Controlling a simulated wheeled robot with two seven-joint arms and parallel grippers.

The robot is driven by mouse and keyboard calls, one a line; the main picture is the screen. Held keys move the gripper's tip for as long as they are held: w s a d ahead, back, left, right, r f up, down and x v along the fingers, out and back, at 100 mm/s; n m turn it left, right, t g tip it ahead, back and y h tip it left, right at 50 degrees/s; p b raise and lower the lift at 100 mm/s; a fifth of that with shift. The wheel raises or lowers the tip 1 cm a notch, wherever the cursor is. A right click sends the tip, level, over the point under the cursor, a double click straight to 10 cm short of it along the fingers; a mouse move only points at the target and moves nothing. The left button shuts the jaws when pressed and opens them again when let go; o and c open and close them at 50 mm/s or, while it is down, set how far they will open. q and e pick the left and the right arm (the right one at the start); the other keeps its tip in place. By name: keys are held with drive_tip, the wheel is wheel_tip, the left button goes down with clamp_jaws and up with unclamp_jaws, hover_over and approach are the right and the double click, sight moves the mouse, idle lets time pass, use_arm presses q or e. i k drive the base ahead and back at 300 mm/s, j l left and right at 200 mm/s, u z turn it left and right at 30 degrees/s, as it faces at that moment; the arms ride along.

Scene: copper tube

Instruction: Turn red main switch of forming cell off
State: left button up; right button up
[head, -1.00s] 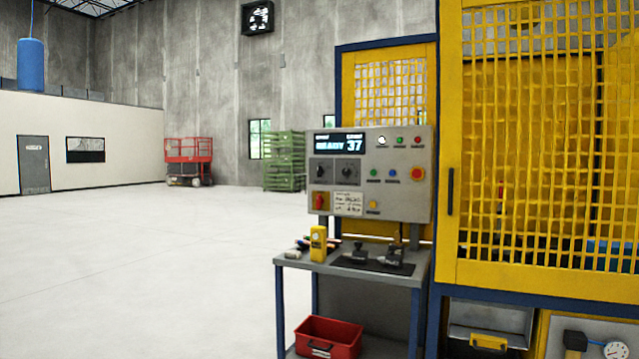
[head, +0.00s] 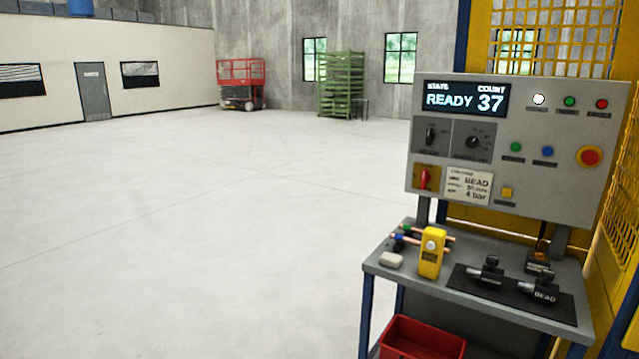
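The red main switch (head: 424,178) sits on a yellow plate at the lower left of the grey control panel (head: 520,205). Its red handle looks upright. The panel belongs to the forming cell with yellow mesh guards (head: 555,35). Its display (head: 466,99) reads READY and COUNT 37. A white lamp (head: 538,99) at the panel's upper right looks lit. Neither of my grippers shows in the head view.
A grey bench (head: 400,271) under the panel holds a yellow device (head: 432,252), copper tubes (head: 437,236) and black tools on a dark mat (head: 470,288). A red bin (head: 422,341) is below. Open floor (head: 180,230) lies left. A red lift (head: 241,83) and green rack (head: 341,82) stand far back.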

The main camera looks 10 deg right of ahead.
sight(425, 178)
drive_tip(key=i+u, duration=0.2)
drive_tip(key=i, duration=0.6)
drive_tip(key=i+u, duration=0.2)
drive_tip(key=i, duration=0.6)
